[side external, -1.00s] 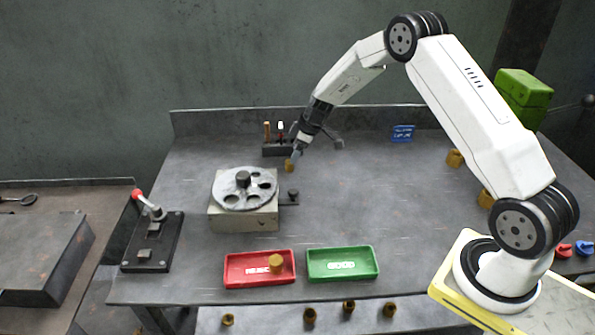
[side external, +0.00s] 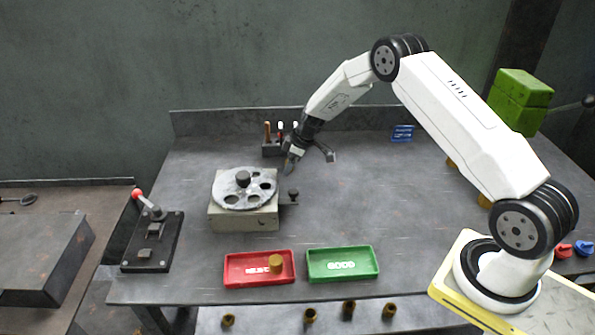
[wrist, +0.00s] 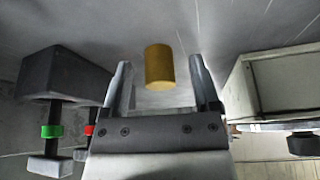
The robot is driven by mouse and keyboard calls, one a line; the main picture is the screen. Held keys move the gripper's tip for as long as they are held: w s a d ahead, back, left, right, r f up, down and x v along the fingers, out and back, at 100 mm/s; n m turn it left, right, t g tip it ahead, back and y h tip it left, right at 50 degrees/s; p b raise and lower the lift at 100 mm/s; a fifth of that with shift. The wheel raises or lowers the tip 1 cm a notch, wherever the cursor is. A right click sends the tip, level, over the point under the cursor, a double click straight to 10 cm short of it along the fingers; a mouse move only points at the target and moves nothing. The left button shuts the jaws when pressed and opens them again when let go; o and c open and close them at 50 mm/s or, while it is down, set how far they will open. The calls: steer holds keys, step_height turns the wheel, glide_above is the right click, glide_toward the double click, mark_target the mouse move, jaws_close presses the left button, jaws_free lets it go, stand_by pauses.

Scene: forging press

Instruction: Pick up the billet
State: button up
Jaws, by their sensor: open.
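The billet (wrist: 159,67) is a small brass-coloured cylinder standing on the grey table. In the wrist view it lies between the two fingertips of my gripper (wrist: 158,62), with a gap on each side. My gripper is open and not closed on anything. In the side view my gripper (side external: 290,168) points down at the table just behind the round indexing plate, and the billet is hidden there by the gripper.
The indexing fixture (side external: 243,220) stands close in front of my gripper. The tool rack (side external: 271,149) is close behind. A red tray (side external: 235,272) holding another billet (side external: 276,264) and an empty green tray (side external: 320,275) lie at the front. The table's middle right is clear.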

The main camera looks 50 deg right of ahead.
jaws_close()
stand_by(0.3)
steer(key=shift+r, duration=0.15)
steer(key=shift+r, duration=0.8)
steer(key=s+a+r, duration=0.2)
steer(key=s+r, duration=0.9)
steer(key=s, duration=0.2)
steer(key=shift+s+a, duration=0.25)
steer(key=shift+s, duration=0.1)
steer(key=w+a, duration=0.7)
steer(key=a, duration=0.6)
steer(key=shift+r, duration=0.3)
